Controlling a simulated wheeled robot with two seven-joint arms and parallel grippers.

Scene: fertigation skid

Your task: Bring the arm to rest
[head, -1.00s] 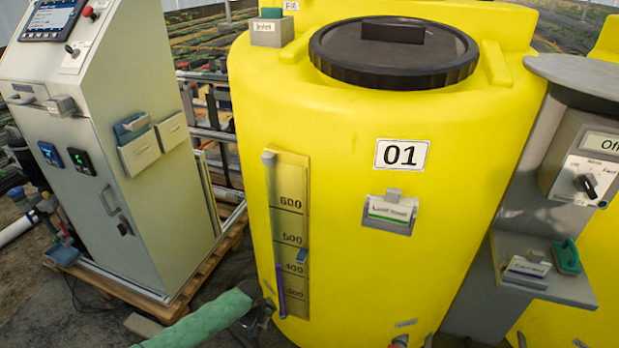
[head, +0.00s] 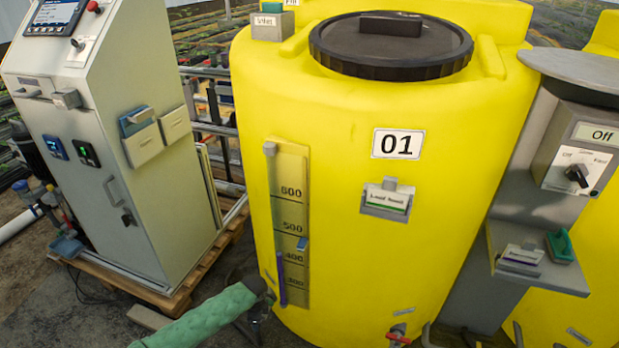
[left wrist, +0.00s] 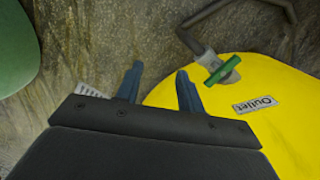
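My left arm, in a green sleeve, comes in at the bottom of the head view. Its gripper (head: 262,308) is low in front of the yellow tank 01 (head: 340,225), near the foot of the level scale (head: 290,225). In the left wrist view the two fingers of this gripper (left wrist: 157,88) stand apart with nothing between them. A yellow tank surface (left wrist: 215,105) with an "Outlet" label (left wrist: 254,104) and a green-handled valve (left wrist: 222,70) lies beyond them. My right gripper is not in view.
A grey control cabinet (head: 150,215) stands on a wooden pallet (head: 200,272) at left. At right are a selector box (head: 578,150) labelled "Off" and a small shelf (head: 540,275) with a green-handled item (head: 560,246). A red-handled valve (head: 398,335) sits at the tank's foot.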

